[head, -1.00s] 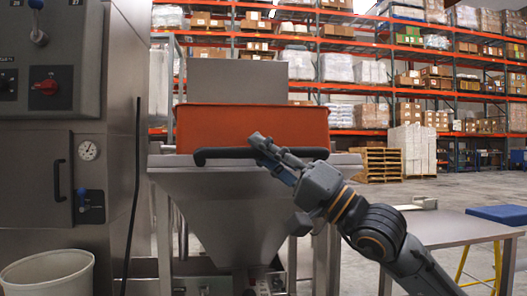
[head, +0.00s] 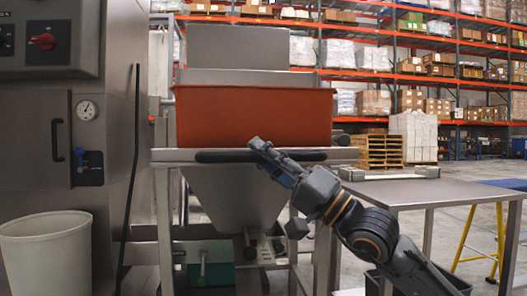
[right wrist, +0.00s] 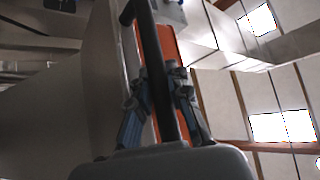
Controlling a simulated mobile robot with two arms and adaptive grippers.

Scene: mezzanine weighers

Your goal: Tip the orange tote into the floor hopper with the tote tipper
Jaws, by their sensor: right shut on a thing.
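The orange tote (head: 254,118) sits upright, as far as I can tell, on the tote tipper, with its inside hidden. A steel plate (head: 238,46) of the tipper rises behind it. The steel hopper (head: 236,196) tapers down below the tote. A dark handle bar (head: 226,156) runs across in front of the tote's lower edge. My right gripper (head: 259,147) is shut on this bar near its middle. In the right wrist view, the fingers (right wrist: 160,85) close around the bar (right wrist: 151,45), with a strip of the orange tote (right wrist: 152,125) behind it. My left gripper is not in view.
A steel cabinet (head: 113,180) with knobs and a gauge stands at the left, with a pale bin (head: 47,250) before it. A steel table (head: 440,190) stands at the right, near my right arm. Pallets (head: 380,151) and tall shelves lie behind. Floor shows beyond the table.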

